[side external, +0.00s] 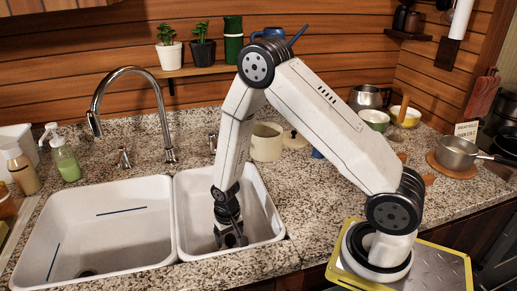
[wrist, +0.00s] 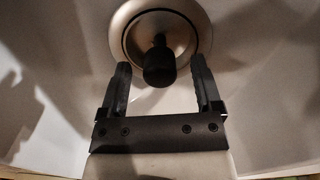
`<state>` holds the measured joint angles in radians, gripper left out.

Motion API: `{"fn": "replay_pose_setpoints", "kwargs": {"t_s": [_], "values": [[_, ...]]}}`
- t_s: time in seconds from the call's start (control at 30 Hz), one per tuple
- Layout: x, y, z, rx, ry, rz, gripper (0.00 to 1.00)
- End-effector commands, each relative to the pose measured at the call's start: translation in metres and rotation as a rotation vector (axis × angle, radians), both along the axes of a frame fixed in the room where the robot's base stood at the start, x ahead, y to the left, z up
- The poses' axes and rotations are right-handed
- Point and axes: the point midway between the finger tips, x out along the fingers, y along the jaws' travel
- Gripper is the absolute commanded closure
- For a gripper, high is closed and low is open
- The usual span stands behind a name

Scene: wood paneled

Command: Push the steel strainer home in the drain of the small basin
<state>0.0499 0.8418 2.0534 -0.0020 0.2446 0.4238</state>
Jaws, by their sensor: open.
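The small basin (side external: 262,205) is the white right-hand one of the two sinks. My gripper (side external: 232,243) reaches down into it, close to the basin floor. In the wrist view the round steel strainer (wrist: 178,27) lies at the drain (wrist: 207,38), with a dark upright knob (wrist: 160,66) at its middle. My gripper (wrist: 160,67) is open, with one finger on each side of the knob and space between. A dark curved line shows around the strainer; I cannot tell how deep it sits. In the side view the strainer is hidden behind my gripper.
The basin walls stand close around my gripper. The larger basin (side external: 105,225) is to the left, with a tall faucet (side external: 160,110) behind. A cream pot (side external: 267,142) stands on the counter behind the small basin. Soap bottles (side external: 65,160) stand at the far left.

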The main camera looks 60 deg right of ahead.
Motion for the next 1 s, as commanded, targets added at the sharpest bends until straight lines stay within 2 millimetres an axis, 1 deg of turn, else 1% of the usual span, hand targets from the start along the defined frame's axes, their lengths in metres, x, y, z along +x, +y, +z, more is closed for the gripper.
{"fn": "replay_pose_setpoints", "kwargs": {"t_s": [0.27, 0.7, 0.83, 1.0], "values": [[0.000, 0.000, 0.013, 0.000, -0.001, 0.000, 0.18], [0.001, 0.000, 0.057, 0.000, -0.002, 0.000, 0.18], [0.000, 0.000, 0.068, 0.000, -0.001, 0.000, 0.18], [0.000, 0.000, 0.076, 0.000, -0.001, 0.000, 0.18]]}}
